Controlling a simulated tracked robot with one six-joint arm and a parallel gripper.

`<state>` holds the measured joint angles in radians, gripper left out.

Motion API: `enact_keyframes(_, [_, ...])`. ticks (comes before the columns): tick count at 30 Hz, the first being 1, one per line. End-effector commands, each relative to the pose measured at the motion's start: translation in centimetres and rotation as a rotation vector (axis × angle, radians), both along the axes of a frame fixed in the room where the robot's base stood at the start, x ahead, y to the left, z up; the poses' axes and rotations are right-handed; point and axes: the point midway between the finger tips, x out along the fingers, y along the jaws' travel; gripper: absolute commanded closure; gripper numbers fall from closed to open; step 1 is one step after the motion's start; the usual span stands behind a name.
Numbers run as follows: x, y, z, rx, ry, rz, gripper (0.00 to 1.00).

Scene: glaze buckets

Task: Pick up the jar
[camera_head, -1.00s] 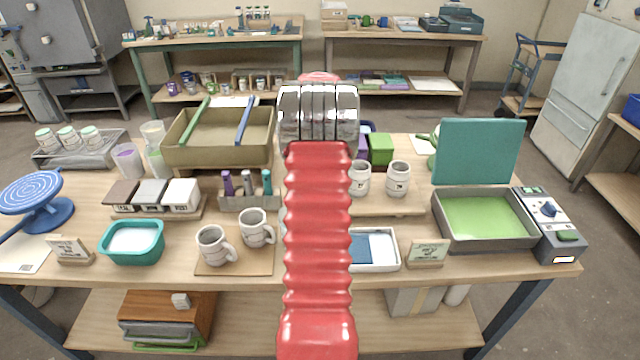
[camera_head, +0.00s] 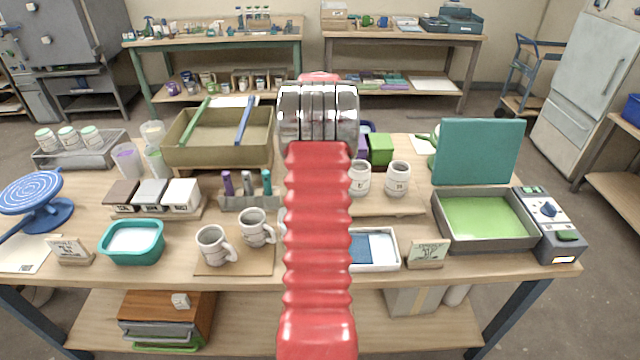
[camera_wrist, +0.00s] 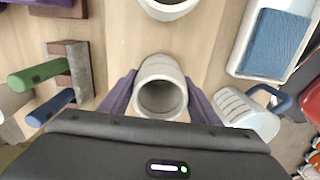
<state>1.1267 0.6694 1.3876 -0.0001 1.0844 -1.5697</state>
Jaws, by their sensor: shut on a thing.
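The jar (camera_wrist: 160,73) is pale grey-white and round, with its dark open mouth showing in the wrist view. My gripper (camera_wrist: 161,92) is shut on it, with one purple finger against each side. I cannot tell whether the jar is clear of the table. In the head view my red arm hides the gripper and this jar. Two similar pale jars, a nearer one (camera_head: 360,180) and another (camera_head: 397,179), stand on a board just right of my arm.
Two handled mugs (camera_head: 213,246) (camera_head: 256,228) stand on a board left of my arm. A white tray with a blue piece (camera_head: 389,262) and a sign (camera_head: 428,257) lie to the right. A marker holder (camera_head: 240,201) and an olive bin (camera_head: 205,155) stand behind left.

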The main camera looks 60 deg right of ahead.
Motion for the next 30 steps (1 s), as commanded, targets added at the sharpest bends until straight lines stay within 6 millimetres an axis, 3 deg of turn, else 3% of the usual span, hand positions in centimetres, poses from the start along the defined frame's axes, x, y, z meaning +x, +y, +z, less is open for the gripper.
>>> enact_keyframes(8, [0.0, 0.0, 0.1, -0.001, 0.000, 0.000, 0.76])
enact_keyframes(14, [0.0, -0.1, 1.3, -0.003, -0.001, 0.000, 0.76])
enact_keyframes(30, [0.0, 0.0, 9.4, -0.002, -0.001, 0.000, 0.76])
